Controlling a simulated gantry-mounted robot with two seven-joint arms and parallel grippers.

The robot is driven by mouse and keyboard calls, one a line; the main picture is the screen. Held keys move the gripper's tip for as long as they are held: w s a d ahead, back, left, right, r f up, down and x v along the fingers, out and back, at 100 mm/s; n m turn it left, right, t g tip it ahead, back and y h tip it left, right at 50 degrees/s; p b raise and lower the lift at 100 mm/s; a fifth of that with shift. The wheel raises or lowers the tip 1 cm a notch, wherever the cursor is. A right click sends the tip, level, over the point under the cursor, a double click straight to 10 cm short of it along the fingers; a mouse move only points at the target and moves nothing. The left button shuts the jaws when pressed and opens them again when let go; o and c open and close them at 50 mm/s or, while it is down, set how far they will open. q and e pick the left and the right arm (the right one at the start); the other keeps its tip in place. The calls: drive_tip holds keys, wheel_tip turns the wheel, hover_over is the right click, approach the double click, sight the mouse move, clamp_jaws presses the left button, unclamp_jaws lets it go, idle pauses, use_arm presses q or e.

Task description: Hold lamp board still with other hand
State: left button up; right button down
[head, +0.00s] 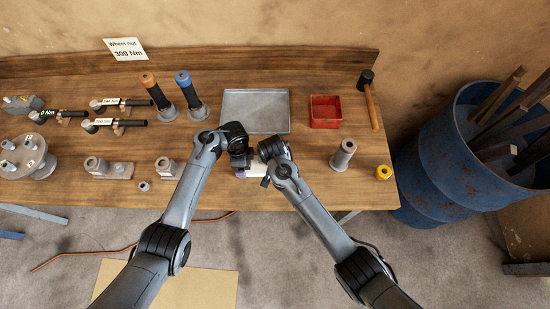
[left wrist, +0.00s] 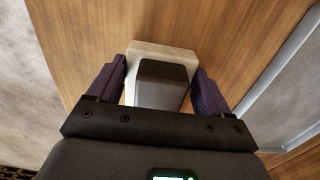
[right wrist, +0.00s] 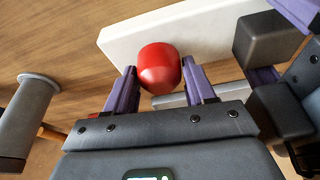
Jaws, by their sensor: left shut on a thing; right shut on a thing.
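The lamp board is a pale flat board, mostly hidden under my grippers in the head view (head: 258,169); it lies at the table's front edge. It shows in the right wrist view (right wrist: 205,28) with a round red lamp (right wrist: 160,68) and a dark grey block (right wrist: 266,40). My left gripper (left wrist: 158,78) is shut on the dark grey block, one purple finger on each side; the board's end (left wrist: 165,54) shows beyond it. My right gripper (right wrist: 159,70) is shut on the red lamp, its fingers either side. Both grippers are close together.
A grey tray (head: 256,90) and a red bin (head: 325,123) stand behind. A hammer (head: 373,103), a grey cylinder (head: 343,155) and a yellow ring (head: 383,172) are to the right. Wrenches (head: 120,123) and metal parts fill the left. A blue barrel (head: 440,165) stands beside the table.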

use_arm(q)
drive_tip(key=shift+s+f, duration=0.1)
use_arm(e)
drive_tip(key=n+y, duration=0.1)
drive_tip(key=n, duration=0.3)
drive_tip(key=shift+r, duration=2.5)
use_arm(q)
drive_tip(key=o, duration=1.2)
